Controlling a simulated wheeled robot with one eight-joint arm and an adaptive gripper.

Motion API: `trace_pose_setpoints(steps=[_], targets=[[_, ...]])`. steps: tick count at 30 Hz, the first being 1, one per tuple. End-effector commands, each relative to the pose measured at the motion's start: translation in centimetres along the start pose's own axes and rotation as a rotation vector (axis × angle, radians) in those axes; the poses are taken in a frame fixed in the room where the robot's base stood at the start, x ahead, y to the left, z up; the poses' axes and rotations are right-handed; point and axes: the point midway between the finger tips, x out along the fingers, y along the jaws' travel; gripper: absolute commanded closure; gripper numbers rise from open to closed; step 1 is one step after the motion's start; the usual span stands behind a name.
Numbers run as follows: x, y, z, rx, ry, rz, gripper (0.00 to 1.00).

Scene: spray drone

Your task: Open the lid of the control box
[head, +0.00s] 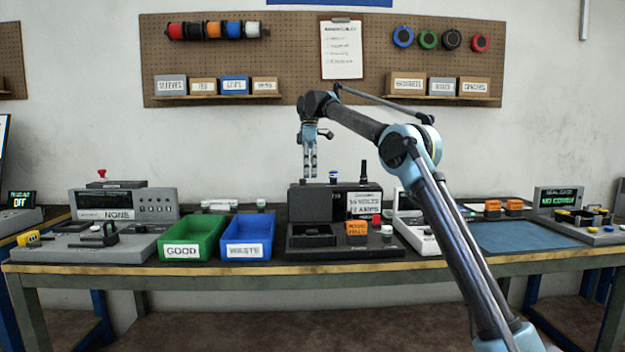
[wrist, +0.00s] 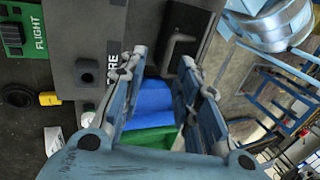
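A dark grey box (head: 308,206), which looks like the control box, stands at the middle of the bench. In the wrist view a grey casing (wrist: 88,25) with partly hidden white lettering and a black raised part (wrist: 181,42) fills the upper area. I cannot tell for sure which part is the lid; no raised lid shows. My gripper (head: 309,172) hangs fingers down above the box's rear part. In the wrist view my gripper (wrist: 163,62) has its two fingers apart with nothing between them. Whether they touch the casing is unclear.
A green bin (head: 193,238) and a blue bin (head: 247,238) stand left of the box. A labelled supply unit (head: 363,203) and an orange block (head: 357,229) are at its right. A blue mat (head: 525,236) lies farther right. A pegboard (head: 285,60) hangs behind.

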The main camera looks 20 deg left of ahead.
Motion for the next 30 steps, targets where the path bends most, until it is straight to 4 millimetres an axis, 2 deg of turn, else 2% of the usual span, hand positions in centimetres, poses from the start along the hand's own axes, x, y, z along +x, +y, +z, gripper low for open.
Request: trace_pose_setpoints(steps=[12,14,16,17,20,23,30], targets=[[-0.5,0.0,0.0,-0.001,0.0,0.0,0.7],[-0.5,0.0,0.0,0.0,0.0,0.0,0.81],[-0.6,-0.1,0.3,0.007,0.002,0.002,0.97],[-0.6,-0.1,0.6,0.013,0.003,0.003,1.0],[-1.0,-0.5,2.0,0.049,0.011,0.014,1.0],[-1.4,-1.3,4.6,0.115,0.023,0.031,1.0],[-1.4,-4.3,12.2,0.316,0.065,0.084,1.0]])
